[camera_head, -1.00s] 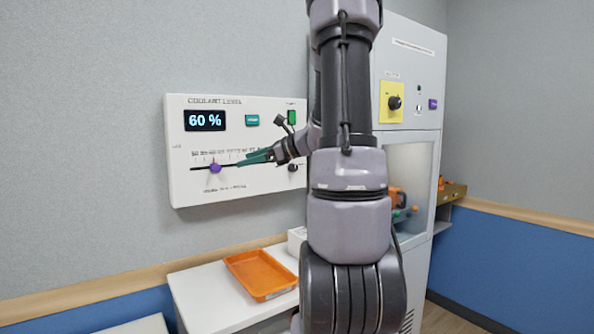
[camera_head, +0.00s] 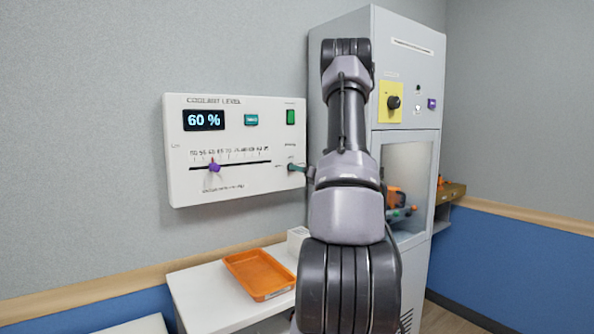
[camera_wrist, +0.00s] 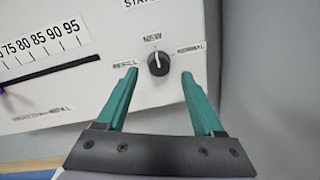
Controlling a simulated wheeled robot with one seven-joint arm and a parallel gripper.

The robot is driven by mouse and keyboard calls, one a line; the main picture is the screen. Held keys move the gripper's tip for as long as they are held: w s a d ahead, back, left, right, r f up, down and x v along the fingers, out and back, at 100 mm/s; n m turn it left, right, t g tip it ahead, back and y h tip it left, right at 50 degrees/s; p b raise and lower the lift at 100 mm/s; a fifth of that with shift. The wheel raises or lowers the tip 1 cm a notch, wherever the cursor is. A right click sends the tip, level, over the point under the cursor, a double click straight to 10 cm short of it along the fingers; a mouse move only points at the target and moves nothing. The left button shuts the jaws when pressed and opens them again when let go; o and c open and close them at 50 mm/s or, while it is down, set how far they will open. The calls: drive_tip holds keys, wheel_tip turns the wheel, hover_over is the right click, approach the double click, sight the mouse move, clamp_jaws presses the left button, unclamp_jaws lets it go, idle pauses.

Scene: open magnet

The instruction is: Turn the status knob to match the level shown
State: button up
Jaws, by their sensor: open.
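The white coolant level panel (camera_head: 235,190) hangs on the wall, and its display (camera_head: 204,120) reads 60 %. A purple slider (camera_head: 214,166) sits near the left of its scale, around the 60 mark. The black status knob (camera_wrist: 158,63) shows in the wrist view, its white pointer line roughly upward. Small labels surround it at left, top and right; the right one seems to read NORMAL. My gripper (camera_wrist: 158,75) is open, its teal fingertips on either side of the knob with gaps. In the head view, my gripper (camera_head: 297,168) covers the knob.
A teal button (camera_head: 251,120) and a green switch (camera_head: 290,117) are on the panel above. A grey cabinet (camera_head: 410,55) with another knob on a yellow plate (camera_head: 391,102) stands right. An orange tray (camera_head: 260,274) lies on the white table below.

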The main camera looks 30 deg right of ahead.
drive_tip(key=shift+w, duration=1.6)
drive_tip(key=shift+c, duration=0.3)
clamp_jaws()
drive_tip(key=shift+n, duration=0.3)
drive_tip(key=n, duration=1.4)
drive_tip(key=shift+f, duration=0.15)
drive_tip(key=shift+n+y, duration=0.3)
drive_tip(key=shift+n, duration=0.2)
